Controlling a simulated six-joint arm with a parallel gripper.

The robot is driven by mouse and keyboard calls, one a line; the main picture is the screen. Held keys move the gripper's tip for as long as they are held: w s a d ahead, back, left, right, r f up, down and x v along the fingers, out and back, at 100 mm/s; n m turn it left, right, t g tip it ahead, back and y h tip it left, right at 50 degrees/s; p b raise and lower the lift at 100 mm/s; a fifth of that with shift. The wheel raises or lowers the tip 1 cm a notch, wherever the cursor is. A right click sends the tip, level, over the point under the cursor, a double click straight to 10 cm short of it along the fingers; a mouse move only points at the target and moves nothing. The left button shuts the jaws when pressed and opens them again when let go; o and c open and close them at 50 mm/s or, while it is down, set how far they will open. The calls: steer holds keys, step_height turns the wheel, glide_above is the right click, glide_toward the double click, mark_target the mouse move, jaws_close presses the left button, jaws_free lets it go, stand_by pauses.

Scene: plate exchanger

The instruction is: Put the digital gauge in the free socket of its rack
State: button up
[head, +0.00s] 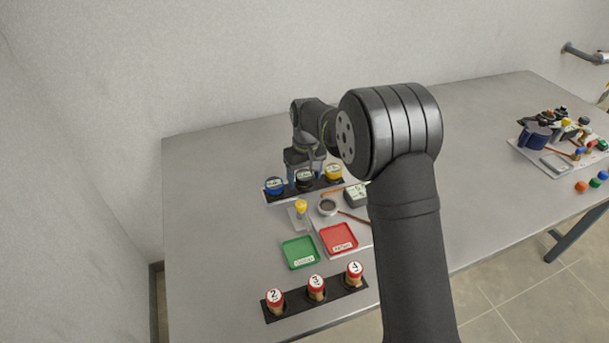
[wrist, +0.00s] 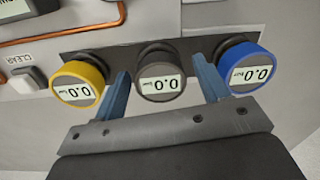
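Three round digital gauges stand in a dark rack (head: 319,187): a blue-rimmed one (head: 275,185), a black one (head: 305,178) and a yellow-rimmed one (head: 333,171). In the wrist view the rack (wrist: 112,43) runs behind the yellow (wrist: 78,83), black (wrist: 160,78) and blue (wrist: 246,72) gauges, each reading 0.0. My gripper (wrist: 160,68) is open, with one blue finger on either side of the black gauge. I cannot tell if the fingers touch it. In the head view my gripper (head: 304,158) is just behind the gauges. I see no empty socket in the rack.
A green tray (head: 300,252) and a red tray (head: 338,238) lie in front of the rack. A second rack (head: 335,298) with red-topped numbered pieces is near the table's front edge. A dark instrument (head: 356,196) is partly hidden by my arm. The table's left side is clear.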

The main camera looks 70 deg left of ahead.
mark_target(304, 175)
steer(key=shift+r, duration=0.1)
step_height(304, 175, up, 12)
steer(key=shift+w, duration=0.2)
stand_by(0.3)
steer(key=shift+s+f, duration=0.2)
steer(key=shift+f, duration=3.9)
